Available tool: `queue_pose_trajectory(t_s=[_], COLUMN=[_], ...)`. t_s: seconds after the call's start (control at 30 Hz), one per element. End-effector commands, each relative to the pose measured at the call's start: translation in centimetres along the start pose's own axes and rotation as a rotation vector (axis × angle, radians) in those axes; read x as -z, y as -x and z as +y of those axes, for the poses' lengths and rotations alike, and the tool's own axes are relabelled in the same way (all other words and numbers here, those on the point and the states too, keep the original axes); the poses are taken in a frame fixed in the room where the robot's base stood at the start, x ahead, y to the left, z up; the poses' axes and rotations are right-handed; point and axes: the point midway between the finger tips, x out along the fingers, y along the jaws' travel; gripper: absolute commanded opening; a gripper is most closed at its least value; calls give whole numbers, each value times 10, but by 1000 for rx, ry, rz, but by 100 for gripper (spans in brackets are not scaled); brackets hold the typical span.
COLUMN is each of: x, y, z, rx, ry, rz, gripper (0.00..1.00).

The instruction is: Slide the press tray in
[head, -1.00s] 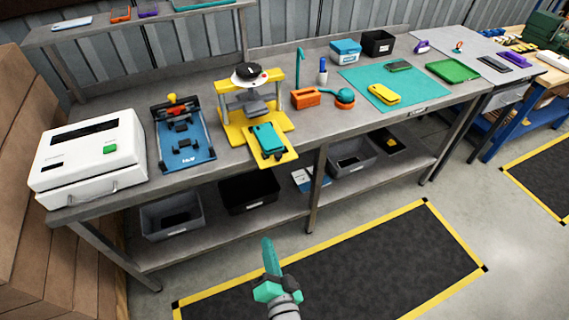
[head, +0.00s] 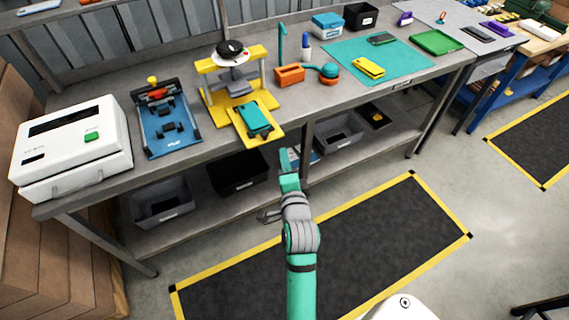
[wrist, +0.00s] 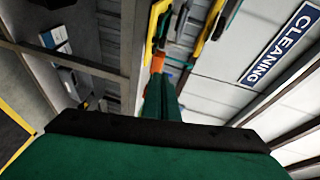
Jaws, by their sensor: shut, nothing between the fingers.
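The yellow press (head: 208,97) stands on the grey workbench, with a grey block under its top and a black and white round cap above. Its yellow press tray (head: 273,131) sticks out at the front, over the bench's front edge. A teal case-like piece (head: 254,117) lies on the tray. My gripper (head: 288,155) is in front of the bench, a little below and right of the tray in the head view, apart from it in that picture. Its dark green fingers (wrist: 161,95) are together and empty in the wrist view. Yellow parts show beyond them, partly cut off.
A blue fixture (head: 168,125) and a white machine (head: 70,150) stand left of the press. An orange holder (head: 289,75) and a teal mat (head: 400,62) are to the right. Grey and black bins sit on the lower shelf. The floor mat (head: 340,250) is clear.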

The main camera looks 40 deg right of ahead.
Motion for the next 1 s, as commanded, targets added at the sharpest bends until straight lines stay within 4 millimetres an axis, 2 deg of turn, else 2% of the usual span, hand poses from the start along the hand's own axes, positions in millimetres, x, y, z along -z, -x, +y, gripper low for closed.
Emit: queue_pose_trajectory(t_s=[0.27, 0.4, 0.63, 1.0], x=[0, -14, -27, -28], y=[-51, -66, -79, -80], z=[-1, 0, 0, 0], rx=[2, 0, 0, 0], ry=[0, 1, 2, 1], rz=[1, -2, -1, 1], gripper=[0, 0, 0, 0])
